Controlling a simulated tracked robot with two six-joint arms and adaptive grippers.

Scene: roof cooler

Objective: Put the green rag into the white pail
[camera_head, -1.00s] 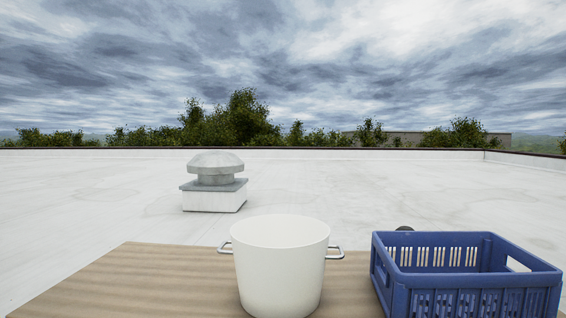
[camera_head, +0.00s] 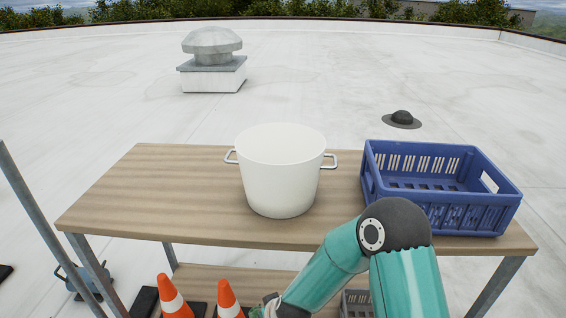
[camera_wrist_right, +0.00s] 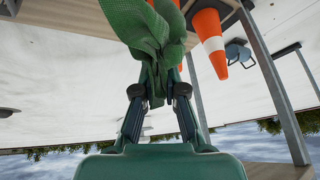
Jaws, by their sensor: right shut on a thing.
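The white pail (camera_head: 281,172) stands upright on the wooden tabletop, left of the blue crate, with a metal handle on each side. Its inside bottom is hidden. In the right wrist view my right gripper (camera_wrist_right: 160,90) is shut on the green rag (camera_wrist_right: 146,28), which is bunched between the fingers. In the head view my right arm reaches in front of the table, and its hand end is low, below the tabletop edge beside the cones. The rag barely shows there, at the bottom edge of the picture. My left gripper is in neither view.
A blue crate (camera_head: 440,205) stands on the tabletop's right end. The tabletop (camera_head: 150,205) is bare left of the pail. Orange cones (camera_head: 172,297) stand on the lower shelf (camera_head: 240,277). Table legs and a slanted metal pole (camera_head: 45,225) stand at left. A roof vent (camera_head: 212,75) is farther back.

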